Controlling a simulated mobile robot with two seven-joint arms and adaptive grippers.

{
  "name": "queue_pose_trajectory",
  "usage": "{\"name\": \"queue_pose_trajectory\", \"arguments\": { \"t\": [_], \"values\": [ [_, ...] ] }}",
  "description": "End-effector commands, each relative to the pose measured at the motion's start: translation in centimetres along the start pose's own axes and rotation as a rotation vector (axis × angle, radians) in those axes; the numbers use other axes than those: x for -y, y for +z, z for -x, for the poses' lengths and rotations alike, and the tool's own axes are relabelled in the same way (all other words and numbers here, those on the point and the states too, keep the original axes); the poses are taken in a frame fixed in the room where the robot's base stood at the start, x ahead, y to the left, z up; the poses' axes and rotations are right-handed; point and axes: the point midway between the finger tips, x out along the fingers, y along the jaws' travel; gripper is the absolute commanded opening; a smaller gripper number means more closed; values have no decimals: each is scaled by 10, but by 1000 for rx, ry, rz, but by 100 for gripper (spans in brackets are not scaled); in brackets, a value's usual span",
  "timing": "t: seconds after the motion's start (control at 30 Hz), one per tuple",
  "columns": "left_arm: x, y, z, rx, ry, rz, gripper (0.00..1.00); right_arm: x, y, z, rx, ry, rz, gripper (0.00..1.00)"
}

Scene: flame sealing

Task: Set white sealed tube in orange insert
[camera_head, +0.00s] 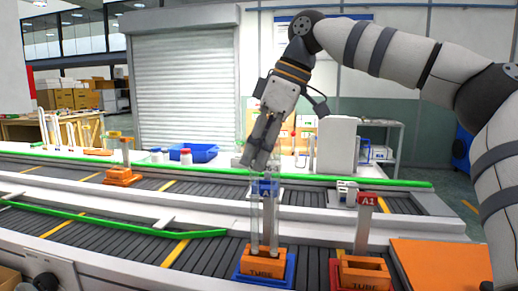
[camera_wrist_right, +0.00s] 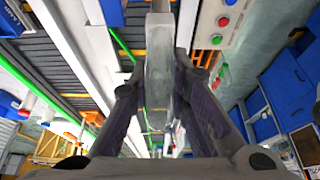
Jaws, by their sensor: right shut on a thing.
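My right gripper (camera_head: 262,146) is shut on a clear, whitish tube (camera_head: 255,215). The tube hangs upright below the fingers, and it also shows between them in the right wrist view (camera_wrist_right: 159,75). Its lower end is at the orange insert (camera_head: 262,262), marked TUBE, on a blue base (camera_head: 268,280). I cannot tell whether the end is inside the insert or just above or behind it. A grey post with a blue label (camera_head: 266,188) stands at this insert, close beside the tube. My left gripper is not in view.
A second orange insert (camera_head: 364,272) on a red base has a post with a red A1 sign (camera_head: 367,199), to the right. Another orange holder (camera_head: 122,176) sits on the far conveyor. Green rails (camera_head: 120,220) edge the belts. An orange surface (camera_head: 440,265) lies at front right.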

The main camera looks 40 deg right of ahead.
Motion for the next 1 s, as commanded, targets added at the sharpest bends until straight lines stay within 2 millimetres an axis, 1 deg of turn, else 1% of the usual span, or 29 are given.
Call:
{"name": "queue_pose_trajectory", "arguments": {
  "t": [0.43, 1.0],
  "values": [
    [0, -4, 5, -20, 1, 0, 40, 0, 5, -10, -2, 0, 0, 0],
    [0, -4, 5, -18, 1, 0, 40, 0, 10, -24, -1, 0, 0, 0]
  ]
}}
